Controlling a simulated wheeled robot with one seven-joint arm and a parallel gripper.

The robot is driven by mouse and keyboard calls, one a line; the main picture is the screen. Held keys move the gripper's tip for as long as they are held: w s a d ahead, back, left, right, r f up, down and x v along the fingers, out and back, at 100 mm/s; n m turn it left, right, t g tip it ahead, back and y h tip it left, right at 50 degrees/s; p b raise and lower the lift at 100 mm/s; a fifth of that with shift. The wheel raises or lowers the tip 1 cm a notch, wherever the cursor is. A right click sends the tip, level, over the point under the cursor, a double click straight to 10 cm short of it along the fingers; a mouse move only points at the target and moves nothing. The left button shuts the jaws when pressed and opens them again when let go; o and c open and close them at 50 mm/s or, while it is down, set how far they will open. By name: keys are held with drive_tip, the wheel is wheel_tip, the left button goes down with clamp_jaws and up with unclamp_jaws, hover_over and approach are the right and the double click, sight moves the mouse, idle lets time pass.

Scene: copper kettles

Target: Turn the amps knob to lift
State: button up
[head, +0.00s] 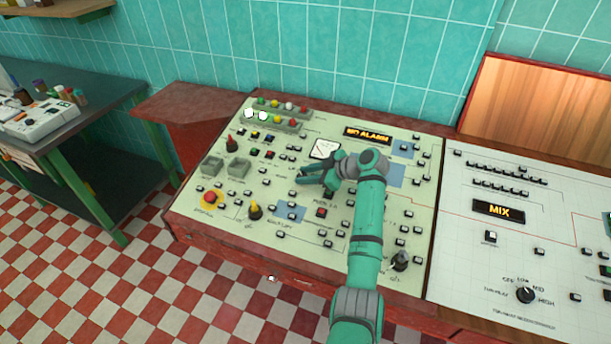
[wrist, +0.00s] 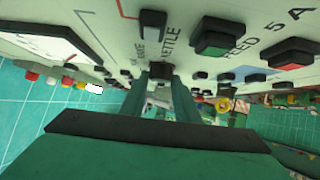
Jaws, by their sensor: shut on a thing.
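My gripper (head: 305,175) reaches down to the pale control panel (head: 335,245), just below the white dial gauge (head: 325,149). In the wrist view its two green fingers (wrist: 160,88) are shut on a small knob (wrist: 160,72), of which only a grey bit shows between the fingertips. The word KETTLE and part of another word are printed beside it. I take this as the amps knob, but its caption and pointer are hidden, so I cannot tell its setting. The gauge also shows at the wrist view's left edge (wrist: 45,42).
A yellow knob (head: 255,211), a red mushroom button (head: 210,198) and a black knob (head: 400,260) stand elsewhere on the panel.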

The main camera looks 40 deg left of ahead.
drive_tip(key=shift+f+n+g, duration=0.1)
drive_tip(key=shift+n+g, duration=0.2)
drive_tip(key=o, duration=1)
drive_tip(key=shift+o, duration=0.2)
drive_tip(key=v, duration=1)
drive_tip(key=shift+d+r, duration=0.25)
drive_tip(key=shift+r, duration=0.15)
